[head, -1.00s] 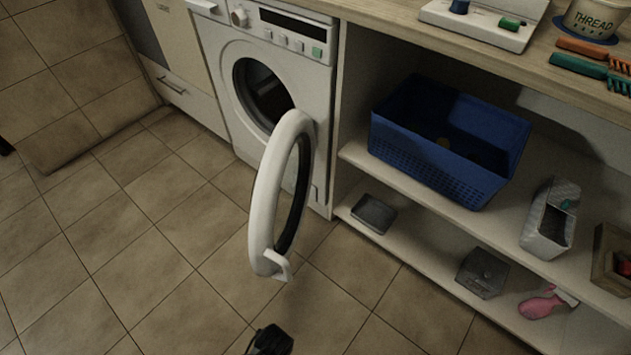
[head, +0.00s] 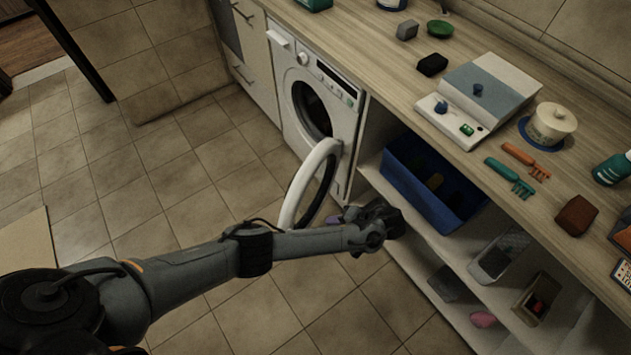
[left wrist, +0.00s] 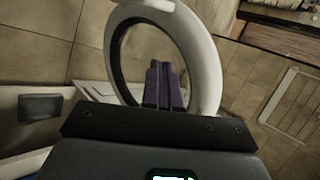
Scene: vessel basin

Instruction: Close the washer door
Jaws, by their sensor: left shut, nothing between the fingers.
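The white washer (head: 336,121) stands under the counter with its dark drum opening (head: 312,108) showing. Its round door (head: 297,190), a white ring with a dark inner rim, is swung wide open toward the room. My left arm crosses in front and hides the door's lower part. My left gripper (head: 392,221) is to the right of the door, beside the open shelves. In the left wrist view the purple fingers (left wrist: 164,85) are together and empty, in front of the door ring (left wrist: 209,65). I cannot tell whether they touch it. My right gripper is not in view.
A blue basket (head: 425,193) sits on the upper shelf right of the washer, close to my left gripper. Grey containers and a brown box (head: 536,300) are on the shelves. The counter (head: 395,95) holds several small items. The tiled floor left of the door is clear.

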